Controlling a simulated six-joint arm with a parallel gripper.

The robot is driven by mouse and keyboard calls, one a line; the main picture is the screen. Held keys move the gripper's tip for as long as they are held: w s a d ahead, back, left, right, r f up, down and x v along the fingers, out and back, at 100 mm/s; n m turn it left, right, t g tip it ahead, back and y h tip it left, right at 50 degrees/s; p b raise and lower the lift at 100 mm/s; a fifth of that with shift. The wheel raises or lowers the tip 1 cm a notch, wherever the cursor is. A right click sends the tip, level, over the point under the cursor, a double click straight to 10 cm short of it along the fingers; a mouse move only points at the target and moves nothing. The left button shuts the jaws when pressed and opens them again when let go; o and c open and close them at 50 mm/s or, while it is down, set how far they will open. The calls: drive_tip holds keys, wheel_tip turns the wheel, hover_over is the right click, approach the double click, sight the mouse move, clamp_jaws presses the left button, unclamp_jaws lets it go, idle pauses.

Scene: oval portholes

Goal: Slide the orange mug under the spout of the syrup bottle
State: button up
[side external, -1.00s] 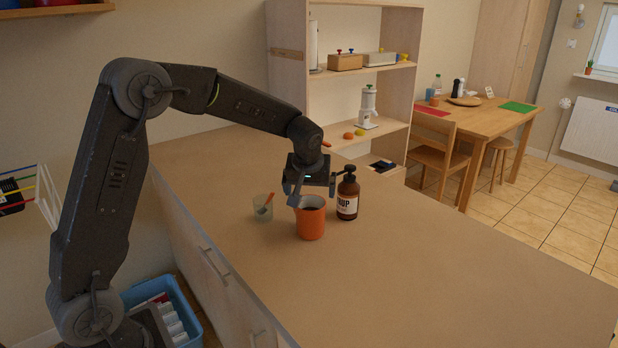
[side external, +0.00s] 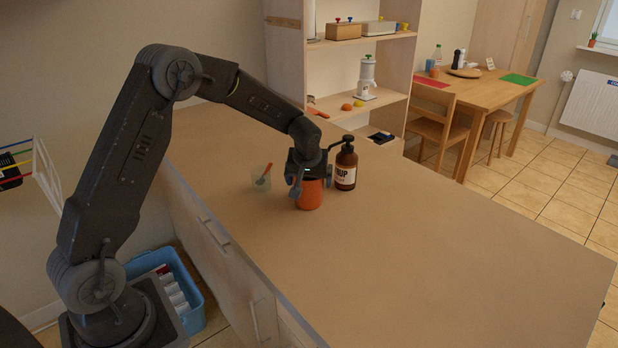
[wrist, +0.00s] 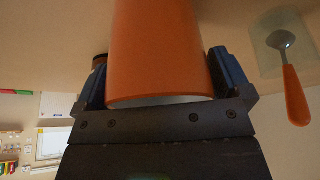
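The orange mug (side external: 309,198) stands upright on the worktop in the side view. My gripper (side external: 310,184) is lowered over it, one finger on each side. In the wrist view the mug (wrist: 158,50) fills the space between my fingers (wrist: 165,85). Any gap there is too small to judge, so I cannot tell whether they grip it. The brown syrup bottle (side external: 345,172) stands just right of the mug, its black pump spout (side external: 342,143) pointing left towards my gripper. In the wrist view only a bit of the bottle (wrist: 99,61) shows behind the left finger.
A clear cup (side external: 260,182) with an orange-handled spoon stands left of the mug; the spoon (wrist: 293,92) also shows in the wrist view. The worktop (side external: 430,250) is clear in front and to the right. A shelf unit (side external: 345,95) stands behind.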

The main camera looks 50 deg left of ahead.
drive_tip(key=c, duration=0.9)
drive_tip(key=shift+w+d, duration=0.1)
drive_tip(key=shift+w, duration=2.65)
drive_tip(key=o, duration=1)
drive_tip(key=v, duration=1.2)
drive_tip(key=shift+s+r, duration=0.1)
drive_tip(key=shift+r, duration=0.15)
drive_tip(key=shift+s+d+r, duration=0.15)
drive_tip(key=shift+d+r, duration=0.1)
drive_tip(key=shift+r, duration=0.35)
